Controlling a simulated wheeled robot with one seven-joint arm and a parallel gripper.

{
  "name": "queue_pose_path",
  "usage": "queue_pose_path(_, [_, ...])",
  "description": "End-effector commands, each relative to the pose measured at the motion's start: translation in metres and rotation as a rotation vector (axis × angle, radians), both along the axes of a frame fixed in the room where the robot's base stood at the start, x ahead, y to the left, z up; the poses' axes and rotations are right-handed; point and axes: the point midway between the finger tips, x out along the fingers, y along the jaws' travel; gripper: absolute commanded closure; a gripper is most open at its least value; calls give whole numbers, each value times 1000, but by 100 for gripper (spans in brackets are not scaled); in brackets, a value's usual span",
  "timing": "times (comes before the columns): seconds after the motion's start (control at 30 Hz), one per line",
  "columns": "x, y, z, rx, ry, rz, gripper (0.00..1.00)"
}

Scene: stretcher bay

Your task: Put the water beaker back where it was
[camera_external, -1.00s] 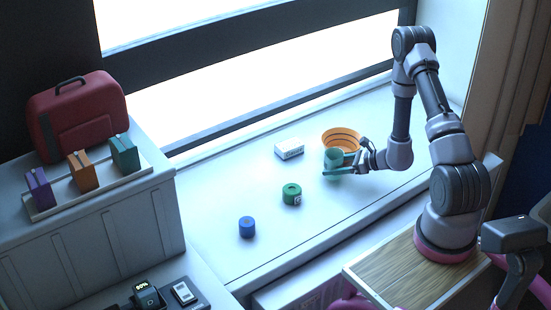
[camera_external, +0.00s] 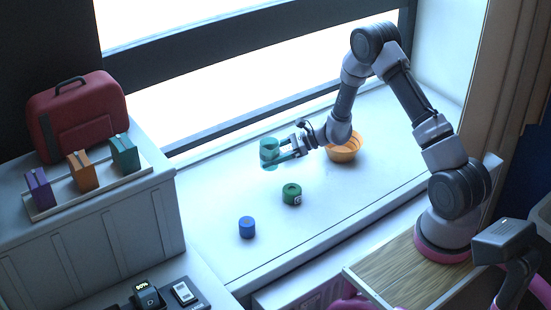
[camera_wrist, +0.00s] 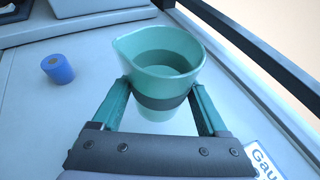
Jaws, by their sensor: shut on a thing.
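The water beaker is a teal, see-through cup with a pouring lip and a dark band. In the wrist view the beaker (camera_wrist: 160,58) stands upright between my two fingers, which are shut on it at the band. In the external view the beaker (camera_external: 268,149) is at the left end of my gripper (camera_external: 276,154), over the back part of the white sill near the window. I cannot tell for sure whether its base touches the sill. The beaker looks part filled, with a darker level inside.
A blue roll (camera_external: 247,227) and a green roll (camera_external: 292,194) stand on the sill (camera_external: 215,195) in front of the gripper. An orange bowl (camera_external: 345,152) is behind my forearm. A white box labelled "Gau..." (camera_wrist: 262,160) is close by my gripper. A red case (camera_external: 80,115) stands far left.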

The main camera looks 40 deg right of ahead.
Motion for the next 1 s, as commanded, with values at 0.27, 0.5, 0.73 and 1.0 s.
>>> queue_pose_path(0.27, [15, 61, 23, -15, -3, 102, 87])
queue_pose_path(0.5, [16, 66, -11, -16, 3, 111, 87])
queue_pose_path(0.73, [16, 66, -37, -16, -1, 110, 87])
queue_pose_path(1.0, [15, 66, -68, -17, 1, 111, 87])
